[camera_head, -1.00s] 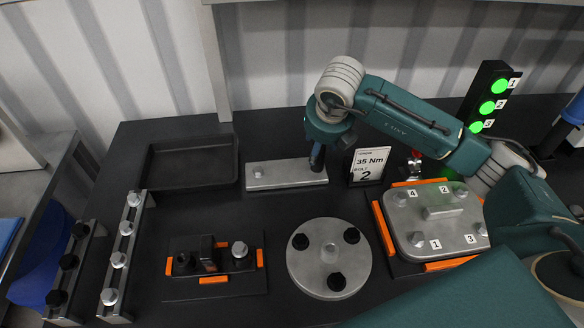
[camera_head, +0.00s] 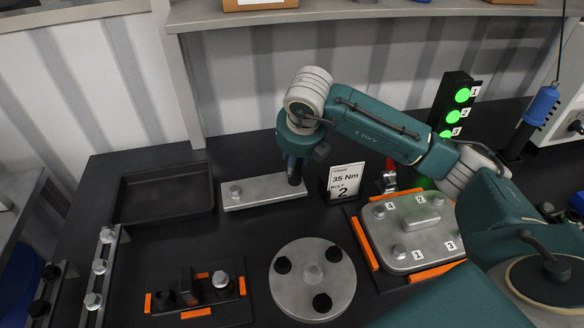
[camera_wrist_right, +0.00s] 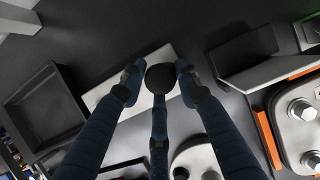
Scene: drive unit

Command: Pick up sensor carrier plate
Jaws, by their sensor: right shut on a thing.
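I take the sensor carrier plate to be the light grey rectangular plate (camera_head: 262,194) lying on the dark bench, with a silver bolt at its left end. My right gripper (camera_head: 295,172) points down at the plate's right end. In the right wrist view the plate (camera_wrist_right: 105,92) lies beneath the fingers. There the right gripper's fingers (camera_wrist_right: 158,85) are closed around a dark round knob (camera_wrist_right: 160,77) above the plate. In the head view the fingers mostly hide this knob. My left gripper is not in view.
An empty black tray (camera_head: 165,193) stands left of the plate. A torque sign (camera_head: 343,183) stands close to its right. A round disc (camera_head: 312,280) with black knobs lies in front. A bolted cover (camera_head: 408,230) in an orange-edged fixture sits right, near a green-lit tower (camera_head: 455,105).

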